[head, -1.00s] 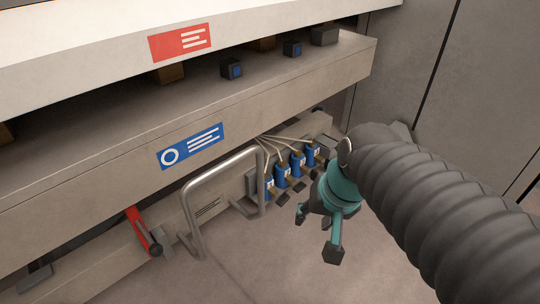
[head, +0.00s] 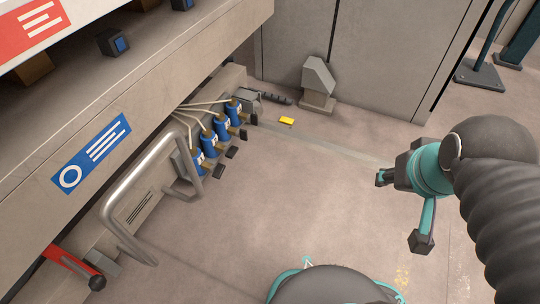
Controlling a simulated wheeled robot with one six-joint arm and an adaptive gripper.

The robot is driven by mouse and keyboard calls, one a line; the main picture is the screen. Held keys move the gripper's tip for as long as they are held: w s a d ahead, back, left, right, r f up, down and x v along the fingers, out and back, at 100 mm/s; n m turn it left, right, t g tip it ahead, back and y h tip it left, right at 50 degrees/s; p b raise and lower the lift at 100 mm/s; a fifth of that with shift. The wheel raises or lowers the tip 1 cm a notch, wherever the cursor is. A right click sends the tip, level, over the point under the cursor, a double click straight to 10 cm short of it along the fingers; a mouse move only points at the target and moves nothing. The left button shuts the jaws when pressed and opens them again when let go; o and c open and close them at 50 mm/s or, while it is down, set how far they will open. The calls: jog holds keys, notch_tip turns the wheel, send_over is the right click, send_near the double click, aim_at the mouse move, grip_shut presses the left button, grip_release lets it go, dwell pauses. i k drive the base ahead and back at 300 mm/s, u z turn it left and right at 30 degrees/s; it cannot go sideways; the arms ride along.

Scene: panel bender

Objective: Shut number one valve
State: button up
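A row of several blue valves (head: 213,143) with brass-coloured parts, white labels and dark levers sits low on the machine, left of centre in the head view. The label numbers are too small to read, so I cannot tell which is number one. Pale hoses run from the valves up under the machine's ledge. My gripper (head: 402,209), teal with dark fingertips, is at the right. Its fingers are spread apart with nothing between them. It is well to the right of the valves and touches nothing.
A bent metal guard rail (head: 118,218) stands just left of the valves. A red lever (head: 72,264) with a black knob is at the lower left. A small yellow object (head: 287,120) and a grey stop block (head: 318,84) lie beyond. Open floor (head: 270,215) separates valves and gripper.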

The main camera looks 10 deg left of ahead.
aim_at(217, 170)
jog(key=z, duration=1.15)
jog(key=k, duration=1.05)
jog(key=u, duration=1.3)
jog(key=i, duration=0.5)
jog(key=u, duration=0.05)
